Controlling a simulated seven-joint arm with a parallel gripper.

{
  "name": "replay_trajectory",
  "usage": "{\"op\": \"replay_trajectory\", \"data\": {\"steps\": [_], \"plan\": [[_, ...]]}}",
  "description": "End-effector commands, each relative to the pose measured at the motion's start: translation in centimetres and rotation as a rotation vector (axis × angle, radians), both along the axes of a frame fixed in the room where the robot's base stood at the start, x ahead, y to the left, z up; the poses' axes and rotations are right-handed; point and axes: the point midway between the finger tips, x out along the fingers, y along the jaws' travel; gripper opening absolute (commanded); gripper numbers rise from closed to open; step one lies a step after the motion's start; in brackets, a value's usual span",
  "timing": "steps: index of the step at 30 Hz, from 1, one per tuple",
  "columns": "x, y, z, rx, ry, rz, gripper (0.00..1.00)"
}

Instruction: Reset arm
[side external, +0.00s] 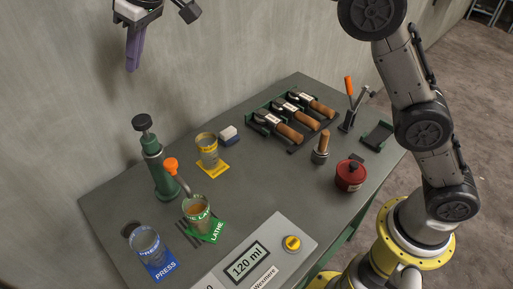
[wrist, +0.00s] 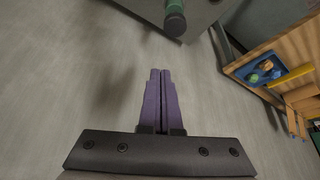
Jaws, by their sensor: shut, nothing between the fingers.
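My gripper (side external: 131,66) has purple fingers and is high at the upper left of the side external view, near the wall and well above the table. In the wrist view its fingers (wrist: 160,74) lie side by side, shut and empty. My gripper touches nothing. The grey table (side external: 265,180) stands below it. The green press-like device with a dark knob (side external: 152,165) stands at the table's left edge; a green and dark part of it also seems to show at the top of the wrist view (wrist: 175,15).
Cups stand on PRESS (side external: 160,264), LATHE (side external: 206,229) and yellow (side external: 212,169) mats. Wooden-handled tools lie in a rack (side external: 290,118). A red pot (side external: 350,175) and a 120 ml display (side external: 246,262) are nearer. The wall (side external: 60,100) is close to my gripper; air above the table is clear.

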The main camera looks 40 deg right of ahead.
Motion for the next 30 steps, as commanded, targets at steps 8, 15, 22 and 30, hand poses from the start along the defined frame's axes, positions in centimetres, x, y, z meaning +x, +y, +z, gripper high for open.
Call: {"op": "replay_trajectory", "data": {"steps": [8, 15, 22, 30], "plan": [[-5.5, -11.2, 9.5, 0.044, -0.099, -0.144, 0.0], [-13.5, -19.1, 11.2, 0.05, -0.133, -0.259, 0.0], [-22.4, -24.5, 8.5, 0.046, -0.145, -0.362, 0.0], [-32.5, -28.0, -0.3, 0.032, -0.124, -0.466, 0.0]]}}
